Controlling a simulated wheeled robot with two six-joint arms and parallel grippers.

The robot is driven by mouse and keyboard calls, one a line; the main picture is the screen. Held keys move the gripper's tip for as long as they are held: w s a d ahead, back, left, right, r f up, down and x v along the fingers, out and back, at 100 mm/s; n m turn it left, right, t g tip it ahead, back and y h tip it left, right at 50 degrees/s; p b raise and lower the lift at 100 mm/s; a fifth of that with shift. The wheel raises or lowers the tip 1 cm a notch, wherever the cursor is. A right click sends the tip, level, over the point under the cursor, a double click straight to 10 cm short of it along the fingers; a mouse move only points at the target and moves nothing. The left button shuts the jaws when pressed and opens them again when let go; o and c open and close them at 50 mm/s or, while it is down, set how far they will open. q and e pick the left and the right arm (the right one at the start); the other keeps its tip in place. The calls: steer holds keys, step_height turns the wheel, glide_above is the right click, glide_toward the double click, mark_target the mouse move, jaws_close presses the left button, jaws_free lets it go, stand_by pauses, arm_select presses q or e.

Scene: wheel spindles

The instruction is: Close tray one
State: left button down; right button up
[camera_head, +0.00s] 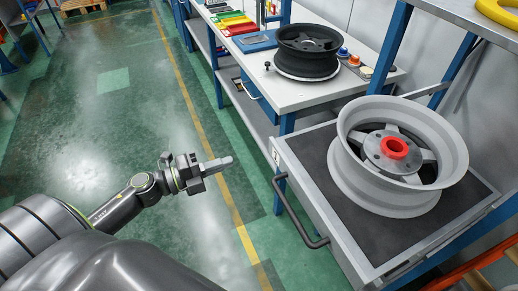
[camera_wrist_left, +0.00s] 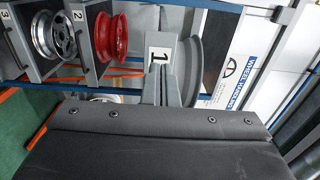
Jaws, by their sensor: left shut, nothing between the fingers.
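A grey-framed tray (camera_head: 285,162) with a dark mat is pulled out at the right of the head view. It holds a large light-grey wheel with a red hub piece (camera_head: 395,148). A dark bar handle (camera_head: 293,214) runs along its front. In the left wrist view, a grey panel labelled 1 (camera_wrist_left: 158,56) stands sideways, with part of the grey wheel (camera_wrist_left: 190,62) beside it. My left gripper (camera_head: 228,161) is shut and empty, out in front of the tray, left of the handle and apart from it. My right gripper is in neither view.
A workbench (camera_head: 300,94) with a black wheel (camera_head: 308,50) stands behind the tray. In the left wrist view, trays labelled 2 (camera_wrist_left: 79,15) and 3 hold a red wheel (camera_wrist_left: 112,35) and a silver wheel (camera_wrist_left: 55,35). The green floor (camera_head: 125,120) is open.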

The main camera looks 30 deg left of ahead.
arm_select(q)
steer(key=p, duration=0.4)
glide_toward(270, 148)
steer(key=x, duration=0.5)
steer(key=shift+w+d+r, duration=0.1)
steer(key=shift+d+r, duration=0.1)
steer(key=shift+w+d+f, duration=0.15)
steer(key=shift+w+d, duration=0.3)
steer(key=shift+w, duration=0.15)
